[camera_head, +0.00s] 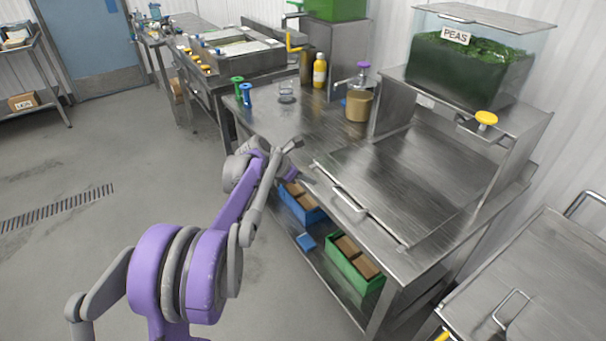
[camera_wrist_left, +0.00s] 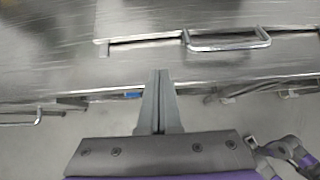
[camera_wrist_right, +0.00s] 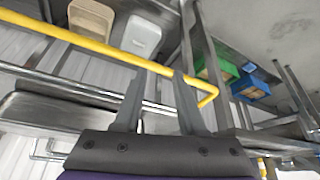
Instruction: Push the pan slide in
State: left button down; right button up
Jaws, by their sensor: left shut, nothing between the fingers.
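The pan slide (camera_head: 382,187) is a flat steel plate set in the steel table top under the peas bin. Its bar handle (camera_head: 349,200) is at its front edge, a little back from the table's front edge. In the left wrist view the handle (camera_wrist_left: 228,44) is ahead and to the right of my fingertips. My left gripper (camera_head: 292,146) is shut and empty, near the table's front edge, left of the slide and apart from the handle. My right gripper (camera_wrist_right: 155,80) is open in its own wrist view and out of the head view.
The clear peas bin (camera_head: 481,75) stands on a shelf behind the slide, with a yellow knob (camera_head: 486,118) below it. A brown pot (camera_head: 359,106) and yellow bottle (camera_head: 319,70) stand at the back. A yellow bar (camera_wrist_right: 95,45) runs close to my right gripper. Blue and green crates (camera_head: 345,272) sit below.

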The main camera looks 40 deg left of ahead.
pick_arm(q)
jog(key=x, duration=0.4)
jog(key=shift+w+d+r, duration=0.15)
jog(key=shift+w+d, duration=0.1)
jog(key=shift+w, duration=0.3)
jog(key=shift+w+d+r, duration=0.1)
jog(key=shift+w+d, duration=0.15)
jog(key=shift+w, duration=0.3)
jog(key=shift+w+d+p, duration=0.25)
jog(key=shift+w+p, duration=0.1)
jog(key=shift+w, duration=0.3)
pick_arm(e)
jog(key=shift+w+r, duration=0.15)
jog(key=shift+r, duration=0.2)
